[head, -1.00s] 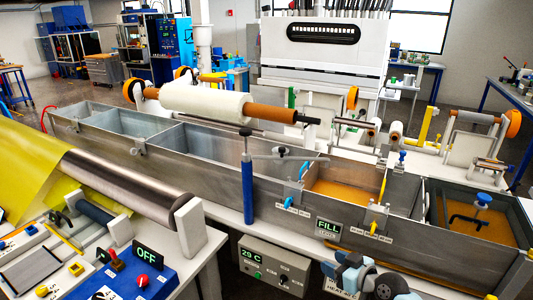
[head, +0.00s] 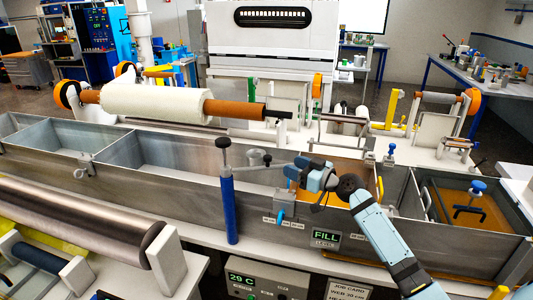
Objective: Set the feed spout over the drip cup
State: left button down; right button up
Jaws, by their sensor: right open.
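The feed spout's swing arm (head: 262,165) looks to be the thin grey bar on the blue post (head: 229,205) with a black knob on top. It reaches right across the bath, its far end partly hidden by my right gripper. A small grey round cup (head: 257,157), probably the drip cup, shows just behind the bar, left of the bar's far end. My right gripper (head: 297,170) is open at the far end of the bar, over the bath's front wall. I cannot tell whether it touches the bar. My left gripper is not in view.
The long metal bath (head: 130,185) has several compartments, with amber resin (head: 345,190) behind my right gripper. A blue valve (head: 279,212) sits on its front wall. A white roll (head: 155,103) spans behind, and a steel roller (head: 85,220) lies front left.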

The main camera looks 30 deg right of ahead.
aim_at(268, 156)
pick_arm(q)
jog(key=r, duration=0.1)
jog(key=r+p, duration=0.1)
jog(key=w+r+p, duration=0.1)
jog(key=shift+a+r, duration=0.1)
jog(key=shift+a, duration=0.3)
pick_arm(e)
jog(key=x, duration=0.9)
jog(key=shift+w+a, duration=0.15)
jog(key=shift+w, duration=0.05)
jog(key=shift+w+a+f, duration=0.1)
jog(key=shift+w, duration=0.25)
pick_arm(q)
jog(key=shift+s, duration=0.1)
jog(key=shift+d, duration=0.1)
pick_arm(e)
jog(key=shift+c, duration=0.2)
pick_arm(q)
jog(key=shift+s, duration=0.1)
pick_arm(e)
grip_shut()
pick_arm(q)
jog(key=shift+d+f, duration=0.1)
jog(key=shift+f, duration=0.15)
